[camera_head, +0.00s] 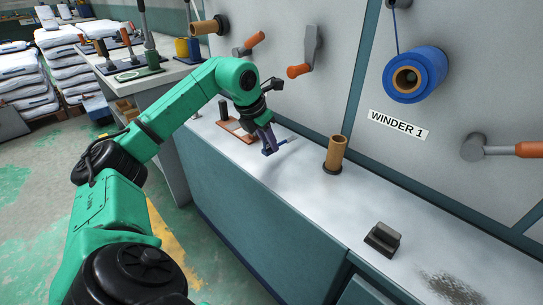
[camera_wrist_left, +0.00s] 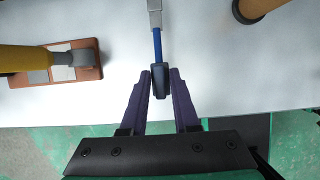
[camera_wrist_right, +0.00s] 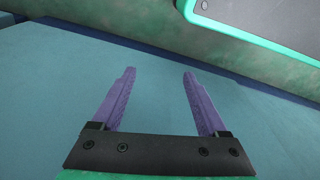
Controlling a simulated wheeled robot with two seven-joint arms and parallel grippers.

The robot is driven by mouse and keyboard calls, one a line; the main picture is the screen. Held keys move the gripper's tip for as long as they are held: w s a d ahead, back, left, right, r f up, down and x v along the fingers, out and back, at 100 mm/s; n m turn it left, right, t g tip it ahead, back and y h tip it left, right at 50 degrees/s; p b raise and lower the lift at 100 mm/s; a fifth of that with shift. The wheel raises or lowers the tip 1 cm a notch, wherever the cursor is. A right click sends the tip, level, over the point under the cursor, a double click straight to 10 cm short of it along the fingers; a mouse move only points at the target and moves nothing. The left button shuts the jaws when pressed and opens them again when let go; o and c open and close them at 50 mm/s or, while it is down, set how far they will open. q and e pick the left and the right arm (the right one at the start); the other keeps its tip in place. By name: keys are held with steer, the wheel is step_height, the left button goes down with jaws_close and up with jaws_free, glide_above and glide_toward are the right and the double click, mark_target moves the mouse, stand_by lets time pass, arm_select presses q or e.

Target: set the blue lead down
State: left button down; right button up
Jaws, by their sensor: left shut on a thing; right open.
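My left gripper (camera_head: 268,147) is low over the front part of the white bench top. In the left wrist view, its purple fingers (camera_wrist_left: 160,78) are closed around the dark end of the blue lead (camera_wrist_left: 157,44). The lead's blue stretch runs away from the fingers to a grey end piece (camera_wrist_left: 154,14). In the head view the lead is small, and I cannot tell whether it touches the bench. My right gripper (camera_wrist_right: 155,88) is open and empty in front of a plain teal surface; it is outside the head view.
A brown base (camera_wrist_left: 86,62) with a yellow-handled tool is left of the lead. A cardboard core (camera_head: 337,152) stands to its right on the bench (camera_head: 305,172). A dark block (camera_head: 382,238) sits farther right. A blue roll (camera_head: 428,66) hangs on the wall panel.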

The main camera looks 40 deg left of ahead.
mark_target(268, 149)
arm_select(q)
step_height(268, 149, down, 3)
steer(key=shift+b, duration=0.4)
arm_select(e)
steer(key=r, duration=0.3)
steer(key=shift+w+a, duration=0.3)
steer(key=shift+w, duration=0.05)
steer(key=shift+r, duration=0.1)
arm_select(q)
steer(key=shift+f, duration=0.15)
steer(key=c, duration=0.7)
jaws_free()
steer(key=shift+o, duration=0.2)
arm_select(e)
steer(key=shift+r, duration=0.15)
steer(key=shift+w, duration=0.1)
